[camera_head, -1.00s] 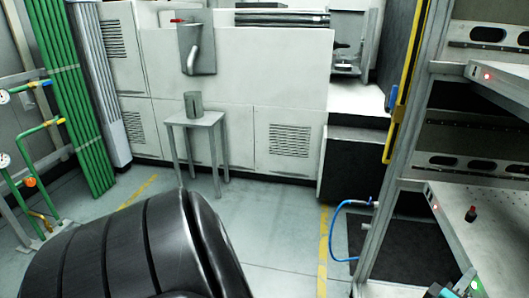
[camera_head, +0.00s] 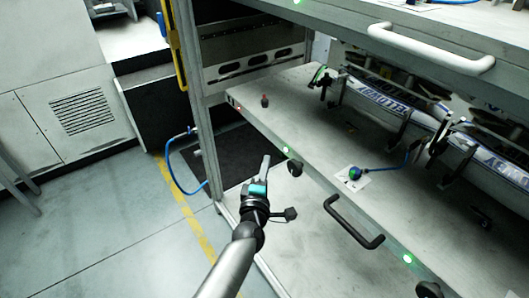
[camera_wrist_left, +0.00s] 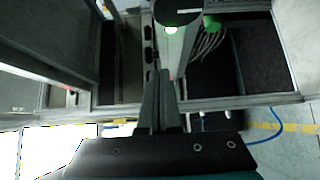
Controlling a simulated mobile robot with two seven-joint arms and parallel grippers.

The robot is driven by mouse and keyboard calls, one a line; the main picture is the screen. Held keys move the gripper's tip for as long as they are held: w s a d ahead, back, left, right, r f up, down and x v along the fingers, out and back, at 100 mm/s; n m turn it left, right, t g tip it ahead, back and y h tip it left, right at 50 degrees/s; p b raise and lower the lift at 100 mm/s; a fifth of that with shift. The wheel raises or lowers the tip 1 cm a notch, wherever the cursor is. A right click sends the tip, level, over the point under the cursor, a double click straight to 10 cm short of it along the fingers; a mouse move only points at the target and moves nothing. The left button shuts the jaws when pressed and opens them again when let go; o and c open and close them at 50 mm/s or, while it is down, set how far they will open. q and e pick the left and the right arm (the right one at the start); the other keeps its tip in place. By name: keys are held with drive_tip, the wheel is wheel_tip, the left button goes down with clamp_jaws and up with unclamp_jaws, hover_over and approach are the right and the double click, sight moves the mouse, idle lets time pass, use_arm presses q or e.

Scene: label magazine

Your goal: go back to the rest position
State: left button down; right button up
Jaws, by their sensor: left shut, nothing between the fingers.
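My left gripper (camera_head: 265,160) is at the front edge of the rack's middle shelf (camera_head: 306,118) in the head view, with its arm coming up from the bottom. Its fingers are together and hold nothing. In the left wrist view the closed fingers (camera_wrist_left: 161,95) point up the picture, towards metal rack parts. I cannot tell whether the gripper touches the shelf edge. My right gripper is in neither view.
A small red-topped knob (camera_head: 265,100) and a blue-corded plug (camera_head: 355,173) are on the shelf. Black handle (camera_head: 354,222) and pale handle (camera_head: 431,48) jut out at the shelf fronts. A blue hose (camera_head: 176,177) loops by the rack post. Floor at left is clear.

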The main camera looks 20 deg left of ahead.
use_arm(q)
drive_tip(key=shift+s+d+p, duration=0.2)
drive_tip(key=shift+s+p, duration=0.05)
drive_tip(key=shift+s, duration=1.1)
drive_tip(key=shift+s+d+p, duration=0.2)
drive_tip(key=shift+s+p, duration=0.05)
drive_tip(key=shift+s, duration=1.1)
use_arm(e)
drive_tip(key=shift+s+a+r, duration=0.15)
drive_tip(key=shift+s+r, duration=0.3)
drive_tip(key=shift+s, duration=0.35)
use_arm(q)
drive_tip(key=shift+f, duration=0.1)
drive_tip(key=s+d+f+m+g+h, duration=0.15)
drive_tip(key=s+f+m+g, duration=0.4)
drive_tip(key=f, duration=0.75)
drive_tip(key=s+f+m+g+h, duration=0.2)
drive_tip(key=s+f+m, duration=0.65)
drive_tip(key=f, duration=0.35)
drive_tip(key=s+a+f+m+g, duration=0.2)
drive_tip(key=s+f, duration=0.2)
drive_tip(key=s, duration=0.4)
drive_tip(key=s+a+f+m+g+y, duration=0.1)
drive_tip(key=s+a+f+m+g, duration=0.2)
drive_tip(key=s, duration=0.5)
drive_tip(key=s+a+f+m+g, duration=0.3)
drive_tip(key=s+f, duration=0.2)
drive_tip(key=s, duration=0.3)
drive_tip(key=shift+s, duration=0.15)
drive_tip(key=shift+f, duration=0.1)
